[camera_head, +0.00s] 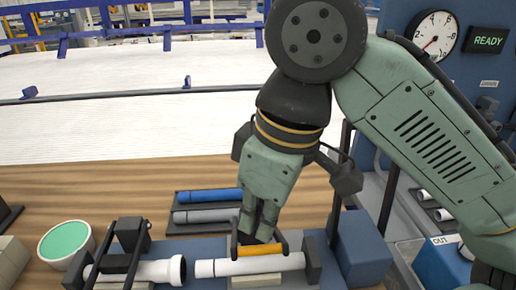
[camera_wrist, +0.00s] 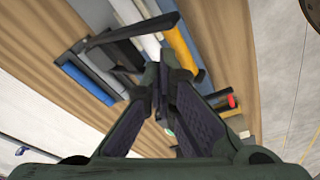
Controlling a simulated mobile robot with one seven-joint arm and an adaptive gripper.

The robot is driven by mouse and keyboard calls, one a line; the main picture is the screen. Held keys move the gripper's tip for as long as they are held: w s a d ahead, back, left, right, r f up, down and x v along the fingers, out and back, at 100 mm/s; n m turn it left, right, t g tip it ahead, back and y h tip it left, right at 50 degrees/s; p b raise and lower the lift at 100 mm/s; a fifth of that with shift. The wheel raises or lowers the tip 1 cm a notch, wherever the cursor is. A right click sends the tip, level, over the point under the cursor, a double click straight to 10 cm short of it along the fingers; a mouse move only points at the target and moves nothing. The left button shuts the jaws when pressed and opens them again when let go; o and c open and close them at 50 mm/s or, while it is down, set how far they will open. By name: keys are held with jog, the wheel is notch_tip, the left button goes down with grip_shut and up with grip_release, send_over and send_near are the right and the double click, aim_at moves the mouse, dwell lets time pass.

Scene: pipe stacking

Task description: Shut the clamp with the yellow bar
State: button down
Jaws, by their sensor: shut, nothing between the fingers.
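The yellow bar (camera_head: 262,250) lies level across the dark right clamp (camera_head: 287,243), low over the right white pipe (camera_head: 225,268). It also shows in the wrist view (camera_wrist: 186,48), beyond my fingers. My gripper (camera_head: 257,236) points down with its fingers together and empty, right at the bar in the head view. I cannot tell whether the fingertips touch the bar. In the wrist view my fingertips (camera_wrist: 165,78) meet near the middle. The fingers hide part of the clamp.
A second dark clamp (camera_head: 130,236) stands raised at the left white pipe (camera_head: 150,271). Behind lie a blue pipe (camera_head: 210,195) and a grey pipe (camera_head: 205,215) on a dark rack. A green-topped tub (camera_head: 66,243) stands at left. A blue block (camera_head: 362,248) is at right.

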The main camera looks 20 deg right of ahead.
jog(key=shift+s+f, duration=0.1)
jog(key=shift+s+a+f+b, duration=0.2)
jog(key=shift+s+f+b, duration=0.2)
jog(key=shift+s+f, duration=0.4)
jog(key=shift+s+a+f+b, duration=0.15)
jog(key=shift+s+f+b, duration=0.3)
jog(key=shift+s+f, duration=0.4)
jog(key=shift+w+f, duration=0.1)
jog(key=shift+f, duration=0.1)
jog(key=shift+s+a+f+b, duration=0.1)
jog(key=shift+s+f+b, duration=0.2)
jog(key=shift+f, duration=0.2)
jog(key=shift+s+f+b, duration=0.3)
jog(key=shift+f, duration=0.2)
